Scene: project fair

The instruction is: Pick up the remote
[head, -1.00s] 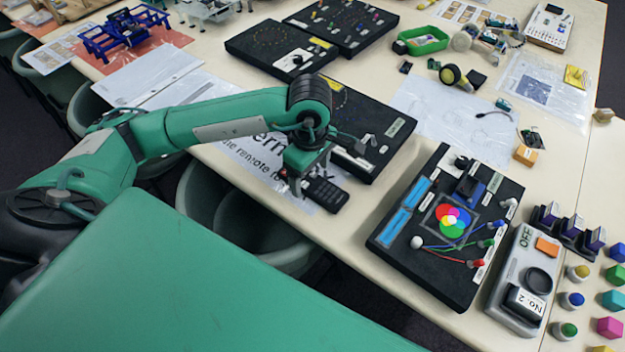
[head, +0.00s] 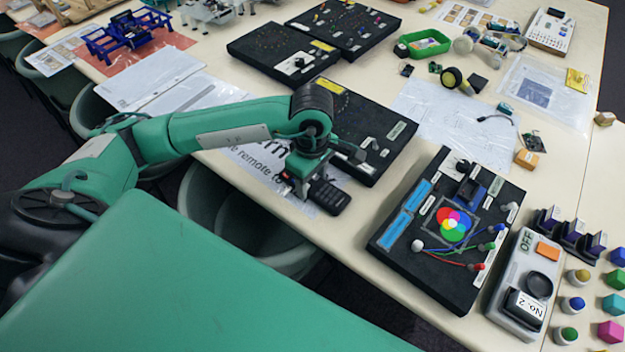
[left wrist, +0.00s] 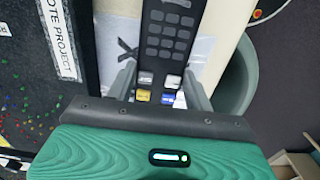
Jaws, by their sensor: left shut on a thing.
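The remote (head: 329,197) is a black handset with dark keys, near the table's front edge in the head view. It also shows in the left wrist view (left wrist: 168,45), with grey, yellow and blue keys close to the gripper. My left gripper (head: 301,186) is shut on the remote's near end, with one finger on each side of it. The palm and fingers hide that end. Whether the remote touches the table or is slightly above it I cannot tell. My right gripper is not in view.
A printed paper sheet (head: 256,160) lies under the arm. A black board (head: 385,120) is just behind the remote, and a board with coloured circles (head: 398,262) stands to its right. Grey bins (head: 228,215) are below the table's front edge.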

